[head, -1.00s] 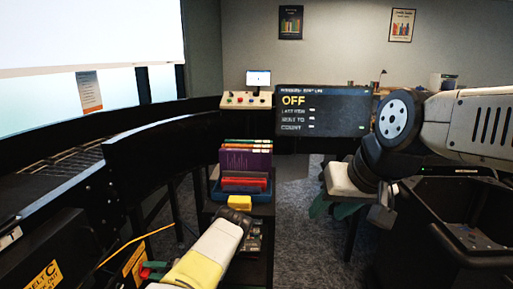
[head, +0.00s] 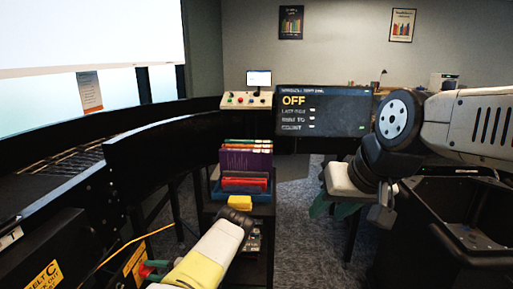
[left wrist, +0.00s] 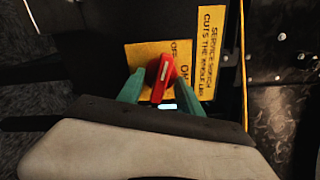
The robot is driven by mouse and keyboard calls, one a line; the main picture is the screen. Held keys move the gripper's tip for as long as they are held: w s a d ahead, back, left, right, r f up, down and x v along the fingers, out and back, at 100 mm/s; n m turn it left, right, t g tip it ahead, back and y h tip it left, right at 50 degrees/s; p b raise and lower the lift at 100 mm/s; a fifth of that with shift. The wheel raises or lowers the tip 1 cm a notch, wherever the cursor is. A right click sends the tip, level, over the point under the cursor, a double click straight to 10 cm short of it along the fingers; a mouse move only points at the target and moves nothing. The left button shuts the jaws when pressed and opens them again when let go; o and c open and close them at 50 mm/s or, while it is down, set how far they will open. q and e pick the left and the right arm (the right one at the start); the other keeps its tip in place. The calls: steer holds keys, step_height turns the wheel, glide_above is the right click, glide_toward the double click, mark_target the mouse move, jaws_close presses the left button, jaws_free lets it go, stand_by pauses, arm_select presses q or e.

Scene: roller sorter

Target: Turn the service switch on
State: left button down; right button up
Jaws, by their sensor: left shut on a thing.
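The service switch is a red rotary knob (left wrist: 161,78) on a yellow plate (left wrist: 145,55) marked OFF and ON in the left wrist view. Its handle bar lies nearly upright in that picture, slightly tilted. My left gripper (left wrist: 160,92) is shut on the knob, one green finger on each side. In the head view my left gripper (head: 153,269) is low at the left, beside the yellow labels, and the knob is mostly hidden there. The display (head: 322,112) reads OFF. My right gripper (head: 325,206) hangs at the right, away from the switch; its finger gap is unclear.
A black curved conveyor wall (head: 160,135) runs along the left. A dark bin (head: 440,235) stands at the right. A yellow cable (head: 135,240) passes near the switch.

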arm_select(q)
steer(key=m, duration=0.3)
steer(key=a+m, duration=0.1)
steer(key=m, duration=0.3)
steer(key=shift+s+a+r, duration=0.1)
steer(key=shift+a+r, duration=0.05)
steer(key=shift+a, duration=0.05)
steer(key=m, duration=0.4)
steer(key=shift+m, duration=0.4)
steer(key=m, duration=0.4)
steer(key=c, duration=1.3)
jaws_free()
steer(key=shift+d, duration=0.1)
steer(key=shift+s+d, duration=0.1)
steer(key=shift+d, duration=0.65)
steer(key=shift+s+d, duration=0.15)
steer(key=shift+d, duration=2.65)
